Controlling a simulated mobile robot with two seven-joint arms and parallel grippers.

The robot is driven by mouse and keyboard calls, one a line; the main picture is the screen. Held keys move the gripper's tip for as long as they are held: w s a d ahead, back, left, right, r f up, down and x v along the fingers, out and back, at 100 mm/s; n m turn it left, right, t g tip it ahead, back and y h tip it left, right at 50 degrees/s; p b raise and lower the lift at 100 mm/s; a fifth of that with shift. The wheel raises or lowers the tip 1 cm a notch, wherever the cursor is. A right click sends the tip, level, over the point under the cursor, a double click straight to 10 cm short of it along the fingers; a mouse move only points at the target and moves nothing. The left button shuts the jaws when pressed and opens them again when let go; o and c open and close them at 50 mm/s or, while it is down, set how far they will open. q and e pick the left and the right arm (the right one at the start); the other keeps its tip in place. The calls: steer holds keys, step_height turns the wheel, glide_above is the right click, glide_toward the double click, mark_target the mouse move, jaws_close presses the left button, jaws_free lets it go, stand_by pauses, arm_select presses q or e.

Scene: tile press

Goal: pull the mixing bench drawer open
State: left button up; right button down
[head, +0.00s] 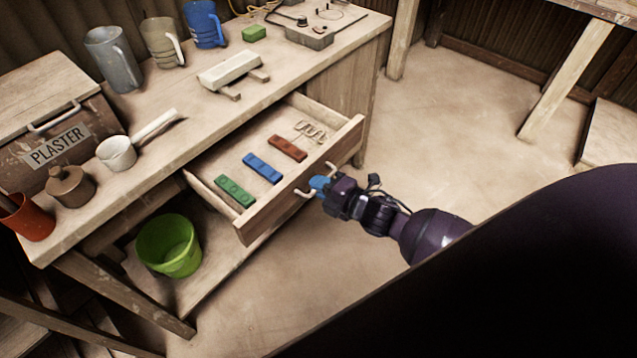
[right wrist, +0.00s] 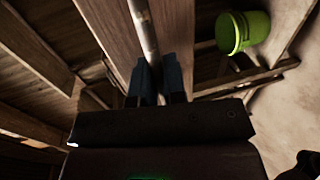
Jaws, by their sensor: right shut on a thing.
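The mixing bench (head: 205,115) is a wooden bench on the left of the head view. Its drawer (head: 300,180) stands pulled out toward me, with its inside showing. In the drawer lie a green block (head: 235,191), a blue block (head: 262,168), a red-brown block (head: 288,148) and some bent pale metal pieces (head: 311,131). My right gripper (head: 319,187) is shut on the pale drawer handle (head: 305,194) at the drawer front. In the right wrist view its blue fingers (right wrist: 158,82) sit on both sides of the handle bar (right wrist: 143,35). My left gripper is not in view.
On the bench top stand several cups and jugs (head: 113,58), a plaster box (head: 50,130), a white scoop (head: 117,153) and a grey device (head: 312,25). A green bucket (head: 168,245) stands on the lower shelf. The floor (head: 450,130) right of the drawer is clear.

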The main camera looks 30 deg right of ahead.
steer(key=c, duration=1.2)
jaws_free()
steer(key=p+v, duration=0.1)
steer(key=v, duration=0.9)
steer(key=shift+s+d, duration=0.15)
steer(key=shift+s, duration=0.2)
steer(key=s+f+m+g+h, duration=0.1)
steer(key=s+f+m+h, duration=0.1)
steer(key=s+m, duration=0.4)
steer(key=s+a+f+m+g+h, duration=0.1)
steer(key=s+f+m+g+h, duration=0.1)
steer(key=m, duration=1.3)
steer(key=s+f+h, duration=0.1)
steer(key=s+f, duration=0.1)
steer(key=s, duration=0.1)
steer(key=shift+s+a+g+p, duration=0.25)
steer(key=shift+s+g+p, duration=0.05)
steer(key=shift+s+p, duration=0.05)
